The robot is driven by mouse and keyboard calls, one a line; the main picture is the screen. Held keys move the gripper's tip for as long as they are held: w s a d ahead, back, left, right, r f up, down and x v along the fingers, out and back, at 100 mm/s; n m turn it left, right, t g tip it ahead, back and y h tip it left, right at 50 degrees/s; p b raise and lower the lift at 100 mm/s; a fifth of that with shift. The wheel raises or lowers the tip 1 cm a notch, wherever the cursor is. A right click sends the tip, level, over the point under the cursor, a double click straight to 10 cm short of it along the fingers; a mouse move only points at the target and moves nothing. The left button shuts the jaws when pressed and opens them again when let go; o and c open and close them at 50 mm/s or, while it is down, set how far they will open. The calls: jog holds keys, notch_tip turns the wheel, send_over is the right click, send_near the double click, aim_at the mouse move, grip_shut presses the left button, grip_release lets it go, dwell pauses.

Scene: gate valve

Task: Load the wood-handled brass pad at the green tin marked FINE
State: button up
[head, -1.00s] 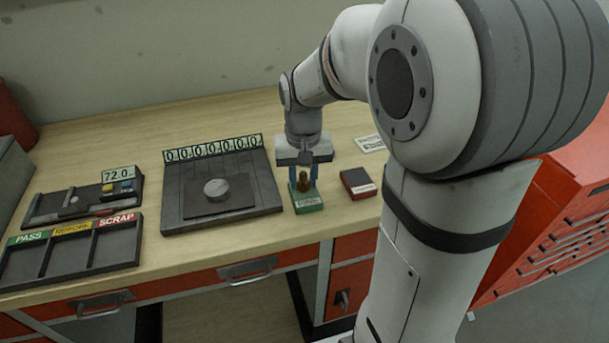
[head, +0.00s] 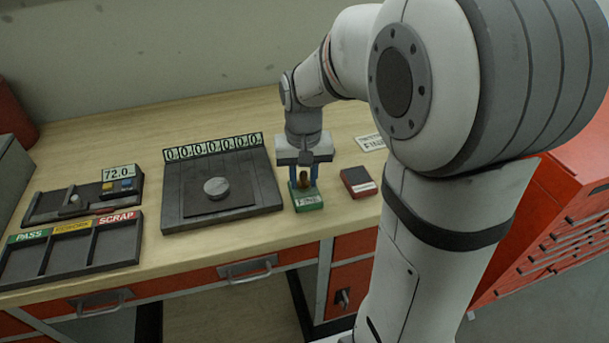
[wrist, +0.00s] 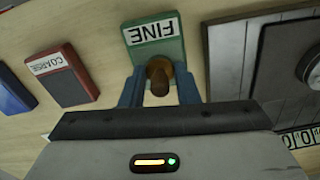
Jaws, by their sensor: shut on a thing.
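The green tin marked FINE (head: 307,203) lies on the bench, right of the dark plate fixture. It also shows in the wrist view (wrist: 155,37), its label upside down there. The wood-handled brass pad (wrist: 159,74) is between the two blue fingers of my gripper (wrist: 160,88), at the edge of the tin. In the head view my gripper (head: 304,182) points down over the tin, shut on the pad's handle (head: 304,180). The pad's lower face is hidden, so I cannot tell whether it touches the tin.
A dark red tin marked COARSE (wrist: 65,75) sits beside the green tin, with a blue block (wrist: 12,92) beyond it. The dark plate fixture (head: 170,210) holds a round disc (head: 216,188). A PASS, REWORK and SCRAP tray (head: 70,250) is at left.

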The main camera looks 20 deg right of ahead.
aim_at(304, 172)
dwell(0.3)
notch_tip(304, 172, up, 7)
jog(key=p, duration=0.5)
jog(key=shift+p, duration=0.3)
jog(key=shift+f, duration=0.1)
dwell(0.5)
